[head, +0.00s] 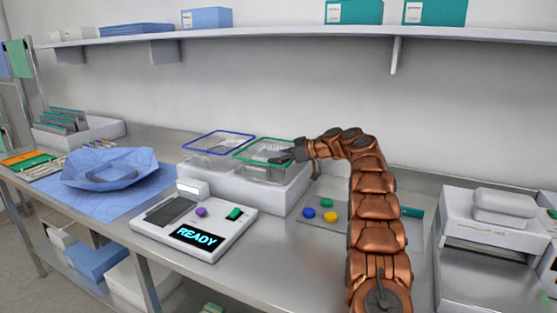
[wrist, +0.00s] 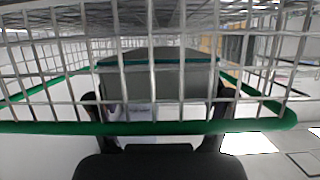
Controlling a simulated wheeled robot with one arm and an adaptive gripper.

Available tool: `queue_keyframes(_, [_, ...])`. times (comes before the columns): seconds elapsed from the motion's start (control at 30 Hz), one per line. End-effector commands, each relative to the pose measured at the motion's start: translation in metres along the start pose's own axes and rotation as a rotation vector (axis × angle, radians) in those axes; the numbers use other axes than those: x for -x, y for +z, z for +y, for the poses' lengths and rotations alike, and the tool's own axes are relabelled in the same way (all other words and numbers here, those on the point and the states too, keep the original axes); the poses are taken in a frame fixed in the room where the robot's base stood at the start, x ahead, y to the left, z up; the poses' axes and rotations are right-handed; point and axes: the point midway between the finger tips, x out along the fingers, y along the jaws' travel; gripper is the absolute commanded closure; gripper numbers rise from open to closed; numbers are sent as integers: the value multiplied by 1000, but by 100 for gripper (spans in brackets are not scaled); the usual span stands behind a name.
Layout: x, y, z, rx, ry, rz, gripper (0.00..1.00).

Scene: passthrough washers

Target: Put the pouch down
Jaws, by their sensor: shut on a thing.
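My gripper (head: 284,155) is low at the green-rimmed wire basket (head: 250,144), at its right side. In the wrist view, a grey pouch (wrist: 170,82) with a teal band and a pale label patch sits between the two dark fingers of my gripper (wrist: 157,103), which are shut on it. The wire mesh and green rim (wrist: 50,128) of the basket cross the wrist view in front of the pouch. The pouch cannot be made out in the head view. Whether it touches the basket floor cannot be told.
A blue-rimmed basket (head: 219,142) stands to the left on the same white block (head: 224,190). In front is a device reading READY (head: 196,236). Coloured buttons (head: 330,216) lie right of the block. A shelf (head: 300,29) runs above.

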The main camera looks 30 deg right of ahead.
Motion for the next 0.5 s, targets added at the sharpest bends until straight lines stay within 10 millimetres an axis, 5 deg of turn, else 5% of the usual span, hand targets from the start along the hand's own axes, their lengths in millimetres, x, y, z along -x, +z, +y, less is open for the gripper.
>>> queue_keyframes(0.2, [-3, 10, 0, -8, -7, -13, 0])
queue_keyframes(0.5, [-4, 12, 0, -10, -8, -13, 0])
